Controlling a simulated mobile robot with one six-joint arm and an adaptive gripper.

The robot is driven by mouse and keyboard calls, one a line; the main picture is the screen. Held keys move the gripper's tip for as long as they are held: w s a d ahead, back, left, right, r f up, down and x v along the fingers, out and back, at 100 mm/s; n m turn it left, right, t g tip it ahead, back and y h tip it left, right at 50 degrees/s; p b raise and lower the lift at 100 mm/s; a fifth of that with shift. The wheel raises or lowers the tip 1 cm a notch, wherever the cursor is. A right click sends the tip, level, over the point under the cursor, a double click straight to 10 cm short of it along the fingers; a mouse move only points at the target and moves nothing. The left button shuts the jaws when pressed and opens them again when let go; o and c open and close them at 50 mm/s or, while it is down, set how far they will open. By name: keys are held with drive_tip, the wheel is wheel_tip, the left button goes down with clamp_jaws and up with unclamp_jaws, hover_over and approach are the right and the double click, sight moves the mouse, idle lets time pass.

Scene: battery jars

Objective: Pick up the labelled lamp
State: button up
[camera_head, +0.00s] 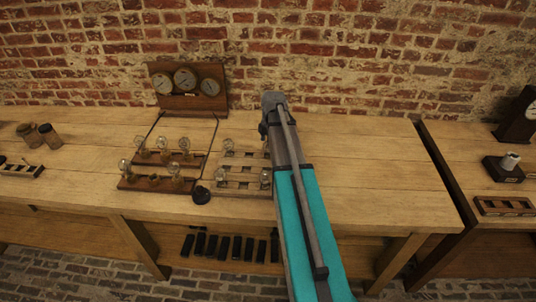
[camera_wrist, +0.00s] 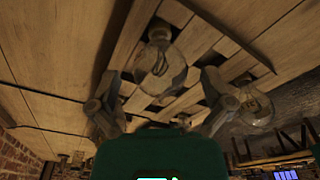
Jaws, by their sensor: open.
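Several clear glass lamps stand on the bench. In the wrist view one lamp (camera_wrist: 160,62) is between the fingers of my gripper (camera_wrist: 160,92), a little beyond the tips; I cannot tell whether they touch it. The gripper is open, with nothing held. A second lamp (camera_wrist: 256,106) is to the right, outside the right finger. In the head view, lamps (camera_head: 228,146) (camera_head: 220,174) (camera_head: 265,178) stand on a pale slotted rack (camera_head: 240,192) beside my arm. No label is readable on any lamp.
Dark boards (camera_head: 150,184) with more lamps stand left of the rack. A panel with three dials (camera_head: 186,105) is against the brick wall, with dark cables running down. The bench top (camera_head: 370,170) right of my arm is clear.

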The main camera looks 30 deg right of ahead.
drive_tip(key=c, duration=1.1)
drive_tip(key=shift+r, duration=0.1)
wheel_tip(320, 180, up, 2)
drive_tip(key=p, duration=0.2)
drive_tip(key=shift+r+p, duration=0.25)
drive_tip(key=shift+p, duration=0.1)
drive_tip(key=s+a+r+p, duration=0.5)
drive_tip(key=s+r+p, duration=0.5)
drive_tip(key=s, duration=0.3)
drive_tip(key=shift+a+r, duration=0.15)
idle(0.6)
